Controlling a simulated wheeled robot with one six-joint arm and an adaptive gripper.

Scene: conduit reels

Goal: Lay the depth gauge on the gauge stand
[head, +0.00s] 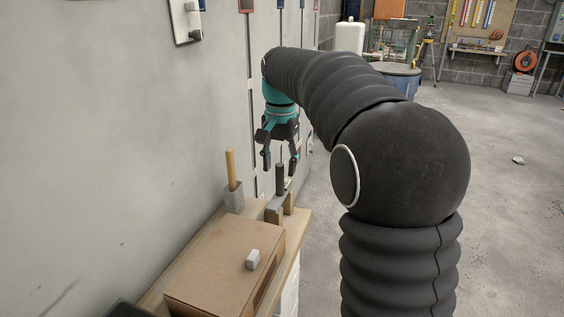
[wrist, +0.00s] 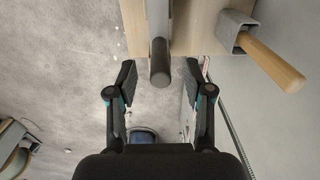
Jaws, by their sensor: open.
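A dark upright cylinder (head: 280,180) with a grey bar (head: 273,213) at its foot, which looks like the depth gauge, stands at the bench's far end. The bar appears to rest across wooden blocks (head: 289,203) that look like the gauge stand; the exact contact is hard to see. In the wrist view the cylinder (wrist: 160,72) points towards the camera, with the grey bar (wrist: 158,22) behind it. My gripper (head: 280,164) is open, its fingers on either side of the cylinder's top, with visible gaps in the wrist view (wrist: 162,72).
A wooden handle (head: 230,168) stands in a grey holder (head: 233,198) left of the gauge, near the wall. Open floor lies to the right.

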